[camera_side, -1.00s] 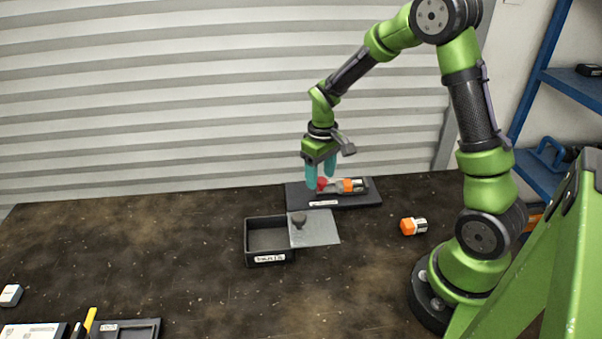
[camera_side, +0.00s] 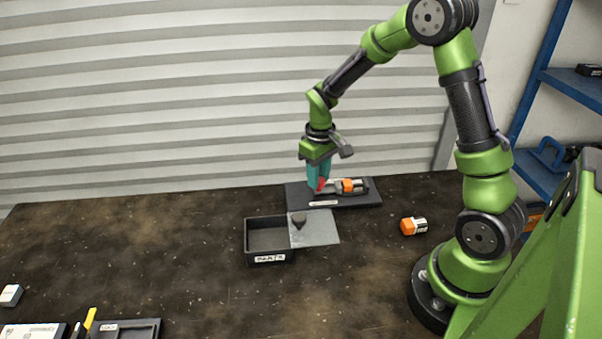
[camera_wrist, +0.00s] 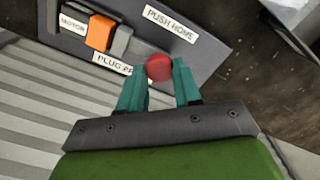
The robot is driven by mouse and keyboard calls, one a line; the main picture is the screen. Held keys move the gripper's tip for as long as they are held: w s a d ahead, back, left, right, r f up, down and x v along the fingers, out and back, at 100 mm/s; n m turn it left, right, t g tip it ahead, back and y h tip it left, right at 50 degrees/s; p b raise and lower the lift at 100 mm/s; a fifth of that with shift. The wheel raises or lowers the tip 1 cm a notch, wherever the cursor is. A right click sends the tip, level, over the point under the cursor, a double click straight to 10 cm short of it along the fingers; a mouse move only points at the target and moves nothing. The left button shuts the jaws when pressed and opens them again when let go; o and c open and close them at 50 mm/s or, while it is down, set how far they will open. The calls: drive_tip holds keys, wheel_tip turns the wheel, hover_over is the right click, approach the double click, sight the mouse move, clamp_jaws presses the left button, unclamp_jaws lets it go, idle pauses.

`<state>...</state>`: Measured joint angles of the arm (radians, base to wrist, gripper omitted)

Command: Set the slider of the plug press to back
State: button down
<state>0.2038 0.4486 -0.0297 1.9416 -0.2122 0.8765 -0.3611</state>
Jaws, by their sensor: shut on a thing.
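The plug press (camera_side: 334,199) is a dark plate near the back of the table, with labels "PUSH HOME" and "PLUG PR…" showing in the wrist view (camera_wrist: 198,42). Its slider has a red knob (camera_wrist: 159,67), partly hidden by my fingers in the side view (camera_side: 322,184). An orange and grey motor plug (camera_side: 348,185) lies on the press, right of the knob; it also shows in the wrist view (camera_wrist: 98,33). My gripper (camera_side: 319,188) points down, its teal fingers shut on the red knob, one on each side in the wrist view.
A dark open box (camera_side: 247,245) with a grey lid (camera_side: 318,232) beside it stands in front of the press. A loose orange and white motor (camera_side: 413,226) lies to the right. A tray (camera_side: 140,330) and small items are at the front left.

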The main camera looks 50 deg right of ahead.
drive_tip(key=w+a, duration=0.3)
drive_tip(key=shift+w+a, duration=0.35)
drive_tip(key=c, duration=0.8)
unclamp_jaws()
drive_tip(key=shift+d+r, duration=0.1)
wheel_tip(320, 180, up, 17)
drive_tip(key=shift+s+f, duration=0.1)
drive_tip(key=shift+f, duration=0.05)
